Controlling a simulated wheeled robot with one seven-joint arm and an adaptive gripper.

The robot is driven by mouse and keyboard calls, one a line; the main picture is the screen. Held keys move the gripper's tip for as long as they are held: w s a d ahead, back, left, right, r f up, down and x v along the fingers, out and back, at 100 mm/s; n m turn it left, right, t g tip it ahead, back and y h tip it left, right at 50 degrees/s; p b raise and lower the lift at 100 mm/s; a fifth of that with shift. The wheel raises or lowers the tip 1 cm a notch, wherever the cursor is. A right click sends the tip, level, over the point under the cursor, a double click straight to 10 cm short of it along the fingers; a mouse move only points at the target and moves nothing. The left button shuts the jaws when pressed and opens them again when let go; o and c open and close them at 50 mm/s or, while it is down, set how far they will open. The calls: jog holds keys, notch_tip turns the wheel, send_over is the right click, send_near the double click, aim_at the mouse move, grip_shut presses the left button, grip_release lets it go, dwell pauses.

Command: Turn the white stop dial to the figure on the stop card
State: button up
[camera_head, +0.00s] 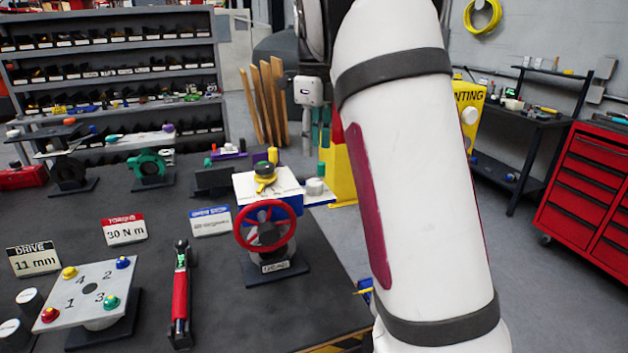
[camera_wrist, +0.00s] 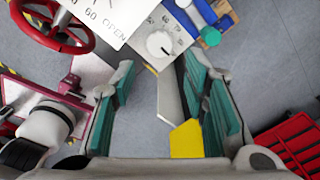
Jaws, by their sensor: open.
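The white stop dial (camera_wrist: 160,44) is a round knob with a pointer mark and small figures around it, on a grey plate at the top centre of the wrist view. In the head view the pale knob (camera_head: 315,187) stands at the right side of the valve actuator (camera_head: 268,182). My gripper (camera_wrist: 158,82) has teal pads and is open and empty, with the dial beyond its fingertips, apart from them. The gripper is not visible in the head view.
The red handwheel (camera_head: 267,226) is on the actuator front. Cards reading 30 N m (camera_head: 125,229) and 11 mm (camera_head: 35,259) stand left, with a red-handled tool (camera_head: 180,296) and a numbered bolt plate (camera_head: 92,290). A blue part and green knob (camera_wrist: 210,36) sit right of the dial.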

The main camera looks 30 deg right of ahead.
aim_at(315, 181)
notch_tip(315, 181, down, 10)
jog(key=shift+f+p, duration=0.1)
jog(key=shift+p, duration=0.55)
jog(key=c, duration=0.9)
